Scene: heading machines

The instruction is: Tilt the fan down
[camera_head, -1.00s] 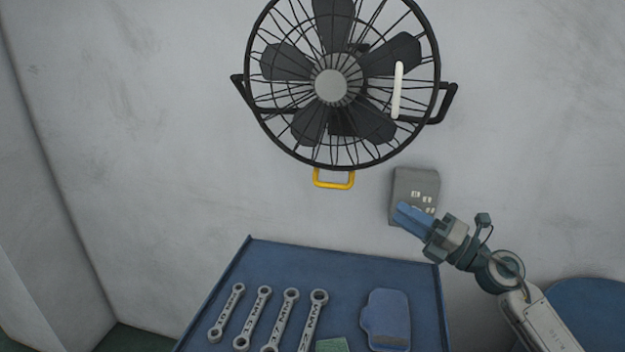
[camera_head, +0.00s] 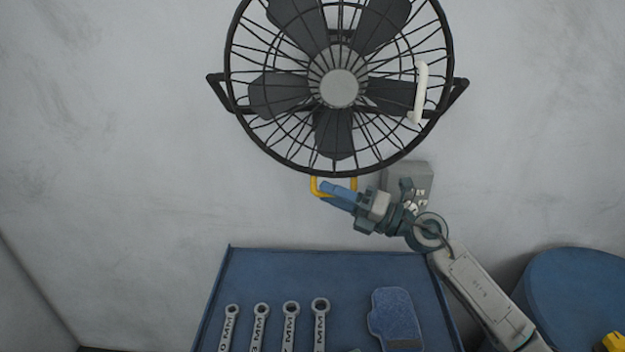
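The fan (camera_head: 339,88) hangs on the wall in a black round cage, held by a black bracket at both sides. A white handle (camera_head: 421,90) stands upright on the cage's right side. My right gripper (camera_head: 330,191) comes from the lower right. The fingers look close together. My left gripper is out of view.
A grey switch box (camera_head: 420,180) is on the wall, partly behind my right gripper. Below is a blue tray table (camera_head: 270,268) with several wrenches (camera_head: 290,325) and a blue pad-like item (camera_head: 396,318). A blue round surface (camera_head: 575,290) stands at the right.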

